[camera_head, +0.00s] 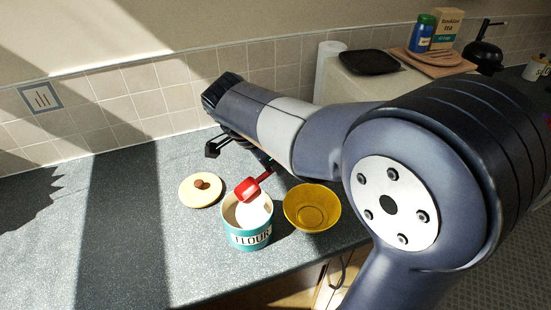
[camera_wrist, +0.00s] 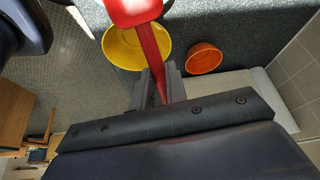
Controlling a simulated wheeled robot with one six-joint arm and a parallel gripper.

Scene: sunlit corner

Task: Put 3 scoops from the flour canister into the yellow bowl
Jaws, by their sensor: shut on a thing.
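The teal flour canister (camera_head: 252,239) stands uncovered on the counter, with white flour (camera_head: 256,213) inside. A red scoop (camera_head: 247,189) is over its opening, tilted; I cannot tell whether its bowl touches the flour or holds any. My gripper (camera_head: 268,166) is shut on the scoop's handle; its fingers (camera_wrist: 158,82) also show in the wrist view, clamped on the red handle (camera_wrist: 156,48). The yellow bowl (camera_head: 297,217) is just right of the canister and looks empty; it also shows in the wrist view (camera_wrist: 122,52), partly behind the scoop.
A cream lid (camera_head: 188,196) with a brown knob lies left of the canister. An orange bowl (camera_wrist: 204,58) shows in the wrist view beyond the yellow one. A black tray (camera_head: 369,62) and wooden board (camera_head: 440,62) are farther back. The counter's left side is clear.

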